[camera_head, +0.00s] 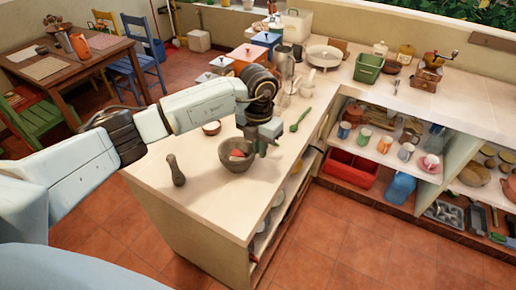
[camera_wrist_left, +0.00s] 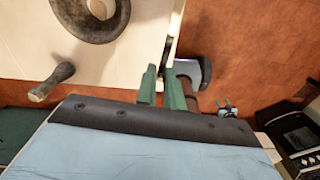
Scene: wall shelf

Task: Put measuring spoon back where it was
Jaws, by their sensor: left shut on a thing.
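My left gripper (camera_head: 264,141) hangs over the counter, just right of and behind the rim of a grey bowl (camera_head: 237,154). Its green fingers (camera_wrist_left: 163,88) show in the left wrist view, with only a narrow gap between them. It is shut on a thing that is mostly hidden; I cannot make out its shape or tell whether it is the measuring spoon. A green spoon-shaped utensil (camera_head: 300,118) lies on the counter to the right of the gripper, apart from it. My right gripper is not clearly in view.
A grey pestle (camera_head: 177,171) stands left of the bowl, which holds something pinkish. A small round dish (camera_head: 211,128) is behind it. A green bin (camera_head: 368,68) stands on the back counter (camera_head: 445,104). Shelves beneath hold cups and a red crate (camera_head: 351,168). The counter's front left is clear.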

